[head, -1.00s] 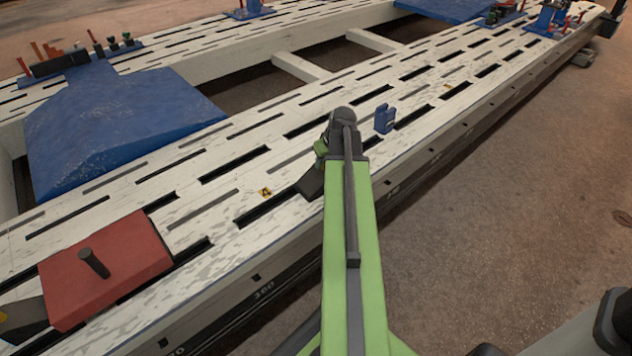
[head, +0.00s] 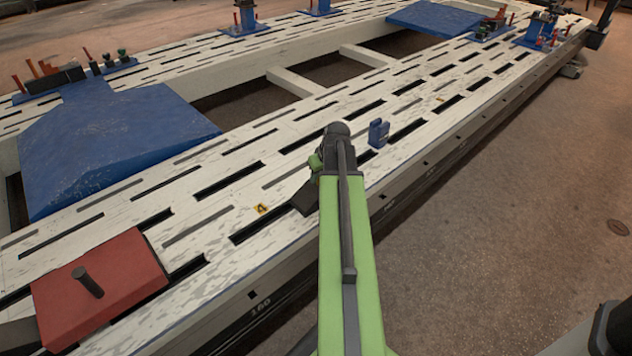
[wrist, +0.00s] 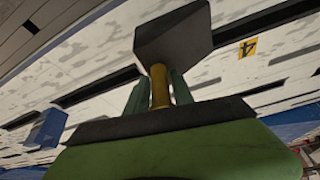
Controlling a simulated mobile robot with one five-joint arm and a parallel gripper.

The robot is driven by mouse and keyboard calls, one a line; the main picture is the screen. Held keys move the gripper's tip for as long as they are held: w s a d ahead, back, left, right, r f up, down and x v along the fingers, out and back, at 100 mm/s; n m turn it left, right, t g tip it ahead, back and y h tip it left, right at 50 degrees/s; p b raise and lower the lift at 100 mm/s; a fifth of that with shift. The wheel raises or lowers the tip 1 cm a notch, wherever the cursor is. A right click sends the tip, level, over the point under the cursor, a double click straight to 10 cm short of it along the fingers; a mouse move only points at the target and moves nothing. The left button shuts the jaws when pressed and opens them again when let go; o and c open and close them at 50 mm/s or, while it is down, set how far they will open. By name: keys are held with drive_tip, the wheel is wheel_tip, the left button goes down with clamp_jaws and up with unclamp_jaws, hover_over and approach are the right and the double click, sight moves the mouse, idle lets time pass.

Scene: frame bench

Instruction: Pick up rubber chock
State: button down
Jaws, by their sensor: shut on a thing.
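The rubber chock (wrist: 175,35) is a dark grey block with a yellow post standing out of it. My gripper (wrist: 160,90) is shut on the yellow post, with a green finger on each side of it in the wrist view. In the head view, the dark chock (head: 306,197) shows beside my gripper (head: 316,168), over the near rail of the white bench (head: 215,222). My arm hides part of the gripper and the chock there. I cannot tell whether the chock touches the bench top.
A yellow numbered tag (head: 262,208) lies left of the chock. A small blue block (head: 378,133) stands to the right. A red block (head: 100,285) with a dark peg sits at the near left. A large blue plate (head: 115,145) lies farther back. Slots run along the bench.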

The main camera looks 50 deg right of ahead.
wheel_tip(320, 180, up, 5)
drive_tip(key=p, duration=0.4)
drive_tip(key=shift+f, duration=0.2)
drive_tip(key=s+d+r+p, duration=0.3)
drive_tip(key=s+r+p, duration=0.3)
drive_tip(key=s, duration=0.5)
drive_tip(key=shift+d, duration=0.3)
